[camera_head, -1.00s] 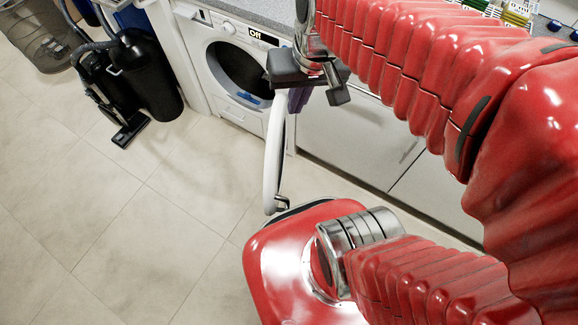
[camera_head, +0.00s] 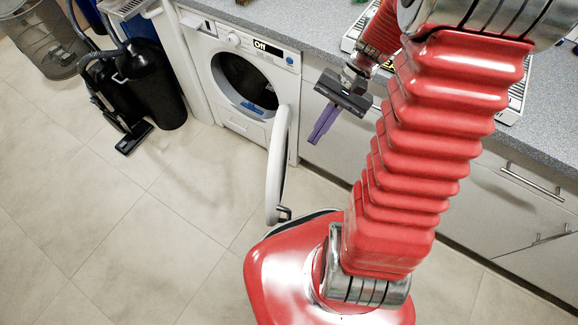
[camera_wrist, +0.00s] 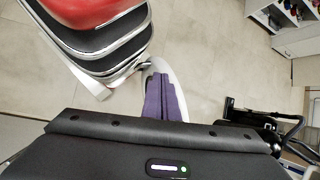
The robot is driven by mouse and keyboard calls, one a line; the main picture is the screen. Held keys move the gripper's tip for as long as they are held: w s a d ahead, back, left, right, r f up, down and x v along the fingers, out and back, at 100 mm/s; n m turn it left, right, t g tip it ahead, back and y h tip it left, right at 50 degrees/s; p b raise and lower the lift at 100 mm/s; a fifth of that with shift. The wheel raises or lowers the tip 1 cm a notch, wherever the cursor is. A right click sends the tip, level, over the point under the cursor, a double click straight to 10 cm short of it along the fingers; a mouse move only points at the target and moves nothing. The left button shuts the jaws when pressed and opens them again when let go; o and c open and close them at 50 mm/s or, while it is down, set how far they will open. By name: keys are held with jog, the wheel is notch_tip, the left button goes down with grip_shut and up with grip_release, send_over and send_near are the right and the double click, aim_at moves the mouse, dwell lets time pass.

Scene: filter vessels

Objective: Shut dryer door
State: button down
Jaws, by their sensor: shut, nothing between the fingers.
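The white dryer (camera_head: 246,80) stands under the counter in the head view, its display reading "Off". Its round door (camera_head: 280,165) is swung wide open, seen nearly edge-on, and its drum opening (camera_head: 247,84) is exposed, with something blue at the lower lip. My gripper (camera_head: 319,133), with purple fingers, is shut and empty, right of the door in front of the cabinets. In the wrist view the gripper fingers (camera_wrist: 165,98) overlap the white door rim (camera_wrist: 178,82) behind them; I cannot tell whether they touch it.
My red base stands close to the door's near end. A black vacuum cleaner (camera_head: 143,83) stands left of the dryer, with a grey bin (camera_head: 45,40) further left. The grey counter (camera_head: 300,22) runs above the dryer and drawers. The tiled floor (camera_head: 120,220) at left is clear.

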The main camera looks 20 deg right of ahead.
jog(key=s+d+f+m+t+y, duration=0.2)
jog(key=f+m, duration=0.5)
jog(key=f, duration=0.6)
jog(key=s+d+f+m+t+y, duration=0.3)
jog(key=f+m+t+y, duration=0.4)
jog(key=f, duration=0.5)
jog(key=shift+d+f+m+t, duration=0.4)
jog(key=shift+d+m+t, duration=0.1)
jog(key=shift+t, duration=0.3)
jog(key=shift+a, duration=0.15)
send_near(278, 164)
jog(key=a+f, duration=0.5)
jog(key=a, duration=0.1)
jog(key=shift+w+a, duration=0.1)
jog(key=shift+w, duration=0.2)
jog(key=shift+a, duration=0.15)
